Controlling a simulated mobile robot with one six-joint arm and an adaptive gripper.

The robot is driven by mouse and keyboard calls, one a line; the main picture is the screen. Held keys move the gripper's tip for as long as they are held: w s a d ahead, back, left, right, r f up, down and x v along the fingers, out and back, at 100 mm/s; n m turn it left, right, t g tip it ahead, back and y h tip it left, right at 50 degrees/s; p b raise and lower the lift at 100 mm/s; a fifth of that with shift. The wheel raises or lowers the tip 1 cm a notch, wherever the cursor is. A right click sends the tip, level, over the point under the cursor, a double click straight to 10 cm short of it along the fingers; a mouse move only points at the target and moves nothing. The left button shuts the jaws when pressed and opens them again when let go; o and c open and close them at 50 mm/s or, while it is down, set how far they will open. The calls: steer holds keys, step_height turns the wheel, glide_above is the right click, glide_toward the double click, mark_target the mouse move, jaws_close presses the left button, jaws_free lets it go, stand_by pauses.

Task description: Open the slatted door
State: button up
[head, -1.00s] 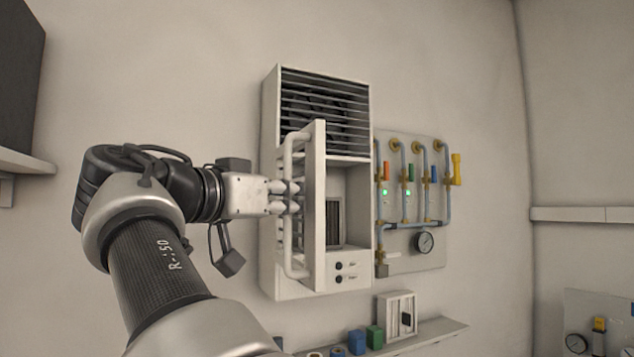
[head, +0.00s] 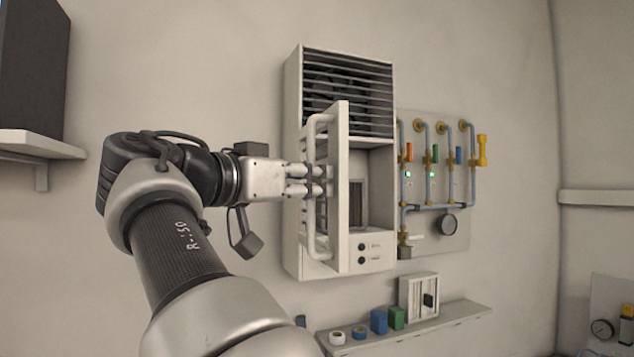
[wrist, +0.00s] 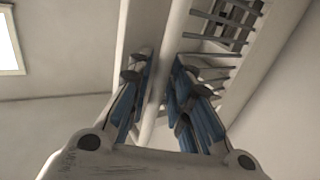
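The slatted door (head: 342,190) is on the lower part of a tall white wall cabinet (head: 292,150). It stands swung out, seen nearly edge-on, with the compartment behind it (head: 357,205) exposed to its right. Its white bar handle (head: 313,230) faces left. My gripper (head: 318,181) reaches in from the left at about the handle's mid-height. In the wrist view the handle (wrist: 165,65) runs between the blue-padded fingers, which are closed around it.
A panel with pipes, coloured valves and a gauge (head: 448,224) is close to the cabinet's right. Below is a shelf (head: 440,322) with tape rolls, a blue block (head: 379,321), a green block (head: 397,317) and a small white box (head: 419,294). Another shelf (head: 40,144) is at left.

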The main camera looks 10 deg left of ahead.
steer(key=v, duration=1.2)
steer(key=shift+f, duration=0.1)
